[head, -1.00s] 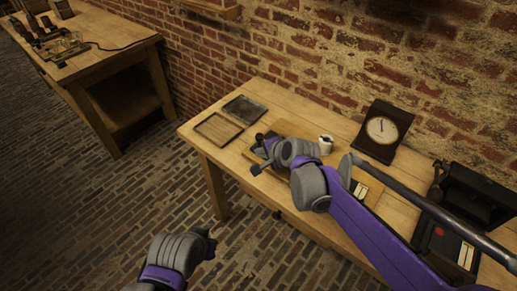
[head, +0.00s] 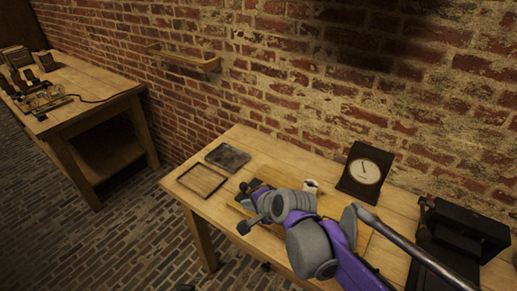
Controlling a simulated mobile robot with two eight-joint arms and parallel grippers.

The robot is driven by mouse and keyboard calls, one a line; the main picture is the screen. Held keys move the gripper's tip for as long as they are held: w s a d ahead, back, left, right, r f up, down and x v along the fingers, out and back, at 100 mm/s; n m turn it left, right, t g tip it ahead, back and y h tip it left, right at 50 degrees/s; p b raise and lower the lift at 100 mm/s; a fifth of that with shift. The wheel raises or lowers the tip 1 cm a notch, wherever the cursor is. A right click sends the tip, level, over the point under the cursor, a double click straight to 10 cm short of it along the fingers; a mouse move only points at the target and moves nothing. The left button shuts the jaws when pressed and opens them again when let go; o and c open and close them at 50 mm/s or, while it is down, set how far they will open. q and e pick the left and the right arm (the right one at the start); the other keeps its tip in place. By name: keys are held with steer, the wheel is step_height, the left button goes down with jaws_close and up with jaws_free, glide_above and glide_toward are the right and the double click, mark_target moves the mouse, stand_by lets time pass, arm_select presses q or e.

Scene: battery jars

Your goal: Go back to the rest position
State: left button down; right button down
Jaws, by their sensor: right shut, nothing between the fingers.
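My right gripper (head: 248,205) is over the left part of the wooden workbench (head: 232,151), close to the front of the two trays. Its arm comes in from the lower right across the bench. Its jaws are shut with nothing between them. A wooden board (head: 366,224) lies under the arm and is partly hidden by it. Of my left gripper (head: 185,287), only a dark tip shows at the bottom edge, so its jaws cannot be read.
A wooden tray (head: 202,180) and a dark tray (head: 228,157) lie at the bench's left end. A white cup (head: 311,186) stands behind my arm. A dark clock (head: 365,172) and black apparatus (head: 462,232) stand rightward. Another bench (head: 95,97) stands far left.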

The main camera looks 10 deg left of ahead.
steer(key=shift+d, duration=0.1)
steer(key=s+d+f+n+h+p, duration=0.2)
steer(key=s+d+n+h, duration=0.1)
steer(key=s+d, duration=0.7)
steer(key=s+d+f+n+g+h+p, duration=0.1)
steer(key=s+d+f+n+h+p, duration=0.1)
steer(key=s+d+n, duration=0.4)
steer(key=s+d+f+h, duration=0.1)
steer(key=s+d, duration=0.4)
steer(key=d, duration=0.4)
steer(key=shift+s+d, duration=0.15)
